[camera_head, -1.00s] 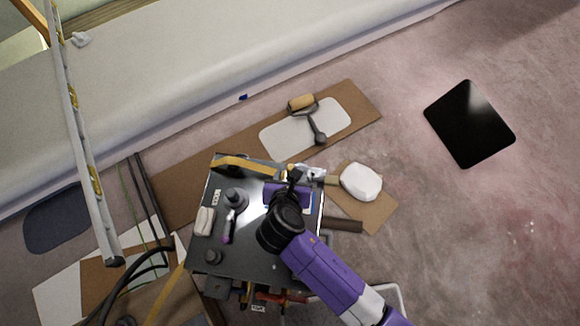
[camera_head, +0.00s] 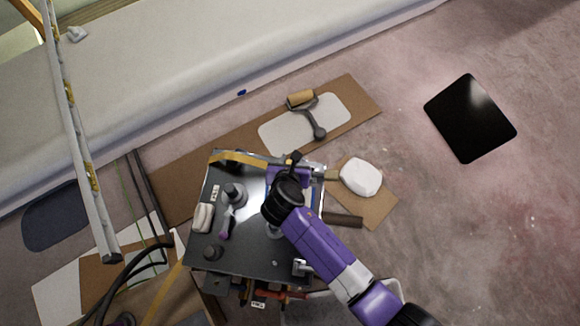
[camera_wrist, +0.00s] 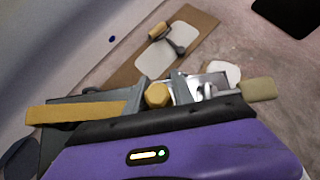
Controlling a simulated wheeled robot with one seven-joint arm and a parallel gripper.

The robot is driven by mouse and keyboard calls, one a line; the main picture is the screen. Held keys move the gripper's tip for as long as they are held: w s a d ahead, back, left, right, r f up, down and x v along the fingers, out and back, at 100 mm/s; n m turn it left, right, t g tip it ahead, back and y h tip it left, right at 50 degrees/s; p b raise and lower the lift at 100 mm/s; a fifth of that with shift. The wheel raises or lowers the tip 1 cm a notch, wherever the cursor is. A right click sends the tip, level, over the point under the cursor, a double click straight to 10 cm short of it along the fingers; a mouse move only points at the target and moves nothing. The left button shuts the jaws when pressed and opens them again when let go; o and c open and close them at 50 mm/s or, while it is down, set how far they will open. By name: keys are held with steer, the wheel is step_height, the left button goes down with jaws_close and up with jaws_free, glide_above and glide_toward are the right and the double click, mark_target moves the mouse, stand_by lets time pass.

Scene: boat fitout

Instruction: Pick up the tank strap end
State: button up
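A flat yellow strap (camera_head: 237,160) lies along the far edge of the dark cart top. It also shows at the left in the wrist view (camera_wrist: 78,112). A chunky yellow piece (camera_wrist: 158,95), which looks like the strap's end, sits between the two fingers of my gripper (camera_wrist: 159,90). The fingers stand apart, one on each side, very close to it. I cannot tell whether they press on it. In the head view my gripper (camera_head: 293,160) is over the cart's far right corner and hides this end.
The dark cart top (camera_head: 258,250) also holds a grey knob-like part (camera_head: 233,193), a pale block (camera_head: 203,217) and a purple-handled tool (camera_head: 226,228). A white lump (camera_head: 361,177) lies right of the cart. A roller (camera_head: 302,98) lies beyond it. Floor at right is mostly clear.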

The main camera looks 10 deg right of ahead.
jaws_close()
step_height(320, 180, up, 20)
steer(key=p, duration=0.3)
stand_by(0.4)
